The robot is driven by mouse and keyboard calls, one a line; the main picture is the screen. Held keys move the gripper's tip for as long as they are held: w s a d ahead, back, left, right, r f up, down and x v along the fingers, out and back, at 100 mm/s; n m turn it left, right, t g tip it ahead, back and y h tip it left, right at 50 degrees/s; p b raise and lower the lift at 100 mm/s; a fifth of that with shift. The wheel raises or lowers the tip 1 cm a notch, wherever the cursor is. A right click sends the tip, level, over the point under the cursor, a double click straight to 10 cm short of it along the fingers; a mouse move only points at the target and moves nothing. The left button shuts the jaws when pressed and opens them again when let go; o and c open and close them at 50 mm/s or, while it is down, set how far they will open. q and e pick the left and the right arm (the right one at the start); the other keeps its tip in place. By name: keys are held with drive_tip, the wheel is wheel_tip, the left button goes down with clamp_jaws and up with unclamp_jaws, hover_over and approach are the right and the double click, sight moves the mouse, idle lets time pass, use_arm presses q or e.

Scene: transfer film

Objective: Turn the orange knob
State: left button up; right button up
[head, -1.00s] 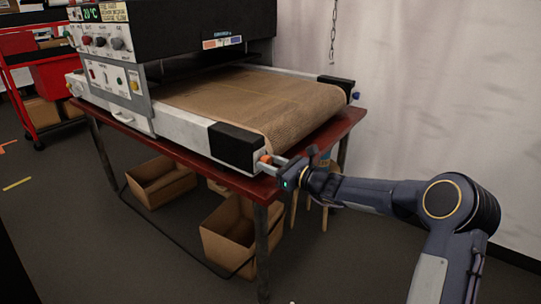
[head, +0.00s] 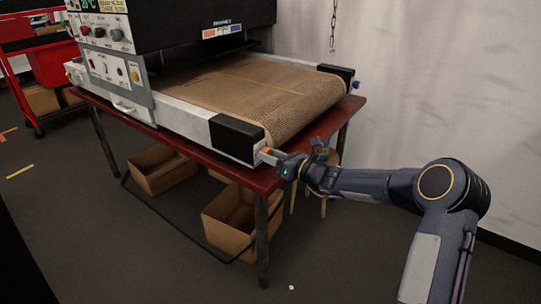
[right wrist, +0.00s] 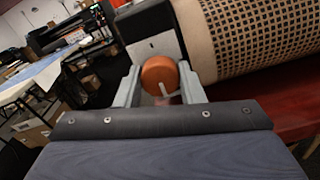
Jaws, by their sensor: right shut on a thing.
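The orange knob (right wrist: 160,73) is round, with a pale mark on its face. It sits on the end of the conveyor's side rail, in front of a white end plate (right wrist: 155,47). In the right wrist view it lies between the two grey fingers of my right gripper (right wrist: 160,88), which is shut on it. In the head view only a bit of the orange knob (head: 265,150) shows past the fingers of my right gripper (head: 268,155), at the front corner of the machine. My left gripper is not in view.
The brown mesh conveyor belt (head: 240,92) lies beside the knob. The machine stands on a dark red table (head: 185,143) with cardboard boxes (head: 228,238) under it. A red cart (head: 53,62) stands at the left. A chain (head: 333,22) hangs by the wall.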

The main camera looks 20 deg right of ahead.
drive_tip(key=o, duration=1)
drive_tip(key=v, duration=0.8)
